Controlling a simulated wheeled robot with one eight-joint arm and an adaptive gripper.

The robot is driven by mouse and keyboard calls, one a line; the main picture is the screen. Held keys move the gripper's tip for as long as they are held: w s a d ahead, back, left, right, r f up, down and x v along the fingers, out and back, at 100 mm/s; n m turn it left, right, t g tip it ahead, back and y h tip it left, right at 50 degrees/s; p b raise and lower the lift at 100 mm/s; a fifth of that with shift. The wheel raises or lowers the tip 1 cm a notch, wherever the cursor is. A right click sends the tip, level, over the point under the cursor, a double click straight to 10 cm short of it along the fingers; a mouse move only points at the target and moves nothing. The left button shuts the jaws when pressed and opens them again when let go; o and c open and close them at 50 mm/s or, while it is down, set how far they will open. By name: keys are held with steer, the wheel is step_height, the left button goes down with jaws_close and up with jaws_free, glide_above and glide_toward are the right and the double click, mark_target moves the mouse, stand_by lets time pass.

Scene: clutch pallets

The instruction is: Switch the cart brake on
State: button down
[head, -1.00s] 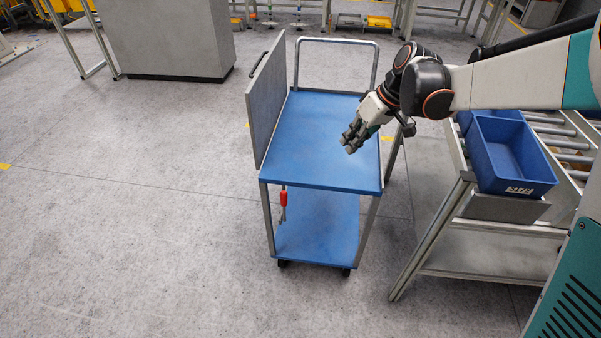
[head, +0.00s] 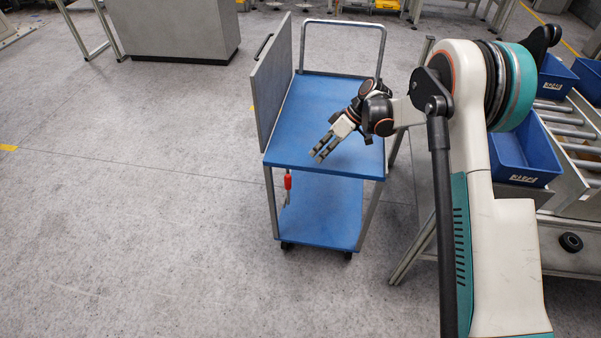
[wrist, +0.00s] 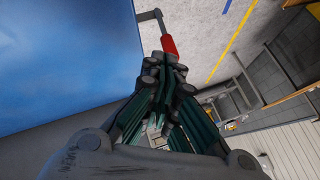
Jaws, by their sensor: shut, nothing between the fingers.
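The cart has a blue top deck (head: 310,125) and a blue lower shelf (head: 322,215). Its brake lever, with a red grip (head: 288,181), shows below the deck's near left part. The grey rod of the lever (wrist: 157,14) and its red grip (wrist: 169,45) also show in the wrist view. My gripper (head: 320,153) is shut and empty, pointing down and left near the deck's near edge. In the wrist view my fingertips (wrist: 165,68) are in line with the red grip and close to it; I cannot tell whether they touch.
A grey upright panel (head: 274,85) stands along the cart's left side, and a push handle (head: 343,30) rises at its far end. A roller rack with blue bins (head: 525,155) stands at the right. The floor (head: 130,190) left of the cart is clear.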

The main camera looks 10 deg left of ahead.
steer(key=shift+a+f, duration=0.1)
stand_by(0.3)
steer(key=b, duration=0.4)
glide_toward(288, 190)
step_height(288, 190, down, 3)
steer(key=w+a, duration=0.2)
steer(key=shift+s, duration=0.2)
